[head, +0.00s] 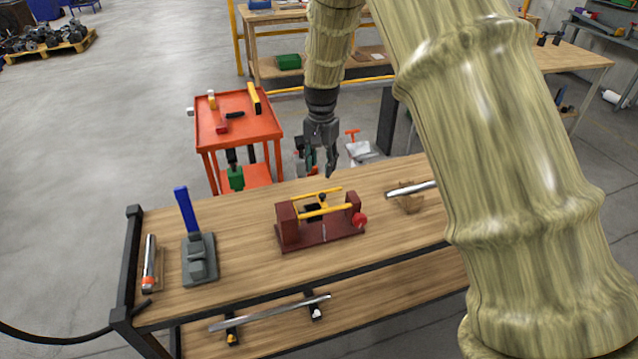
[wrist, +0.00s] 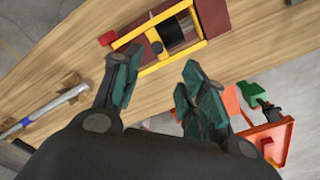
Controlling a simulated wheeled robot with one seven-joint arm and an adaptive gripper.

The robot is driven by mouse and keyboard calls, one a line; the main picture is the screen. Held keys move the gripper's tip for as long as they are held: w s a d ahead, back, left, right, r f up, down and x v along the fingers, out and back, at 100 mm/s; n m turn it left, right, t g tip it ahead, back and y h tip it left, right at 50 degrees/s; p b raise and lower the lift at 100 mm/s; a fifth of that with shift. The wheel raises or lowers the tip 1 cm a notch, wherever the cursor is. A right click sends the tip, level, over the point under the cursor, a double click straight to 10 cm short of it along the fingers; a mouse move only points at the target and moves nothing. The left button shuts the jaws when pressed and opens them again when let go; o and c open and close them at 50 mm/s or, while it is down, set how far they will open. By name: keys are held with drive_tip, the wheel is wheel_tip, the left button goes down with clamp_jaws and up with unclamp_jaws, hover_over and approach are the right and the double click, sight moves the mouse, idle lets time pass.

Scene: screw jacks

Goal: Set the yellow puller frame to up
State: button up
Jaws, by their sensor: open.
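The yellow puller frame (head: 328,211) is part of a dark red screw jack (head: 289,230) on the wooden workbench. The frame looks about level, lying between the jack's two end blocks, with a red knob (head: 359,220) at the right end. My gripper (head: 321,168) hangs above the bench's far edge, behind the jack, fingers pointing down. It is open and empty. In the wrist view its fingertips (wrist: 158,72) are apart and clear of the frame.
A grey block with a blue handle (head: 185,210) stands left of the jack. A metal bar on a wooden rest (head: 410,190) lies right of it. A metal tube (head: 149,262) lies at the left end. A red tool cart (head: 235,125) stands behind the bench.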

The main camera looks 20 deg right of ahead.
sight(322, 194)
drive_tip(key=shift+s+d+f+p, duration=0.1)
drive_tip(key=shift+f+p, duration=0.7)
drive_tip(key=shift+f, duration=1.8)
drive_tip(key=shift+s+d+f+p, duration=0.1)
drive_tip(key=shift+f+p, duration=0.7)
drive_tip(key=shift+f, duration=1.75)
drive_tip(key=shift+c, duration=0.2)
clamp_jaws()
